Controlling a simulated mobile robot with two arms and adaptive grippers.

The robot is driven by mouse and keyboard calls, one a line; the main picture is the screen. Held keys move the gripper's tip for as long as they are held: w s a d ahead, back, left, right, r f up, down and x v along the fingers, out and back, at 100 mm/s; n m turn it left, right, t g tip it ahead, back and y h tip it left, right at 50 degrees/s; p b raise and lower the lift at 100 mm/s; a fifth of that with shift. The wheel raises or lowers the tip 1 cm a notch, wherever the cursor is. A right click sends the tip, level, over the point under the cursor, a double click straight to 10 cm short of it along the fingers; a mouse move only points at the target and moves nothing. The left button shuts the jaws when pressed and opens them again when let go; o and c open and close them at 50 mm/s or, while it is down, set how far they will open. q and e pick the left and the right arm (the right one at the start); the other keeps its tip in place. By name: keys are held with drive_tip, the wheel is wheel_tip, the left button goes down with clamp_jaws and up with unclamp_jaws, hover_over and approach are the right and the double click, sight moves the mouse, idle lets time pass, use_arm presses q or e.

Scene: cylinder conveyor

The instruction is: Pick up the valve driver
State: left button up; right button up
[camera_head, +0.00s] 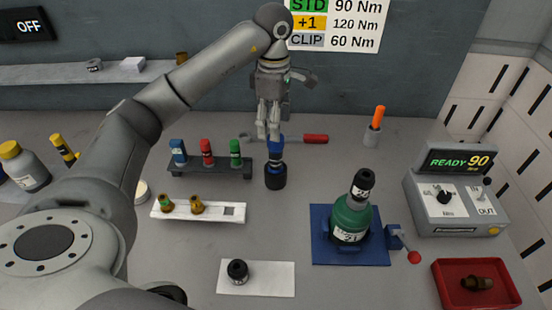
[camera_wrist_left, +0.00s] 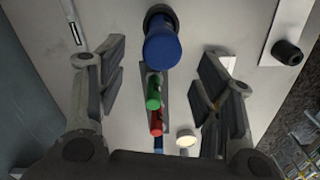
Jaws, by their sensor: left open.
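The valve driver (camera_head: 275,171) appears to be the upright tool with a blue top and a black lower part, standing on the grey table. In the left wrist view its blue top (camera_wrist_left: 161,46) shows between the finger lines, towards the upper part of the picture. My left gripper (camera_head: 268,132) points down just above and behind the blue top. Its fingers are spread wide and empty in the left wrist view (camera_wrist_left: 162,75). Contact with the tool is not visible. My right gripper is not in view.
A rack (camera_head: 210,168) of blue, red and green cylinders stands left of the tool. A red-handled tool (camera_head: 314,138) lies behind it. A white tray (camera_head: 222,213), a green cylinder (camera_head: 350,220) on a blue base, a control box (camera_head: 460,218) and a red bin (camera_head: 447,293) stand nearby.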

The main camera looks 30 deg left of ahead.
sight(275, 157)
use_arm(q)
drive_tip(key=shift+w+a+f+b, duration=0.1)
drive_tip(key=shift+w+f+b, duration=0.05)
drive_tip(key=shift+f, duration=0.25)
drive_tip(key=shift+w+a+f+b, duration=0.1)
drive_tip(key=shift+f+b, duration=0.05)
drive_tip(key=shift+f, duration=0.2)
drive_tip(key=shift+w+f, duration=0.1)
drive_tip(key=shift+f, duration=0.25)
drive_tip(key=shift+s+d+f+p, duration=0.15)
drive_tip(key=shift+f+p, duration=0.4)
drive_tip(key=shift+f, duration=0.9)
drive_tip(key=shift+s+d+f+p, duration=0.15)
drive_tip(key=shift+f+p, duration=0.4)
drive_tip(key=shift+f, duration=0.95)
drive_tip(key=shift+s+d+f+p, duration=0.15)
drive_tip(key=shift+f+p, duration=0.4)
drive_tip(key=shift+f, duration=0.9)
drive_tip(key=shift+a+f, duration=0.1)
drive_tip(key=shift+f, duration=0.35)
clamp_jaws()
drive_tip(key=shift+w+r, duration=0.1)
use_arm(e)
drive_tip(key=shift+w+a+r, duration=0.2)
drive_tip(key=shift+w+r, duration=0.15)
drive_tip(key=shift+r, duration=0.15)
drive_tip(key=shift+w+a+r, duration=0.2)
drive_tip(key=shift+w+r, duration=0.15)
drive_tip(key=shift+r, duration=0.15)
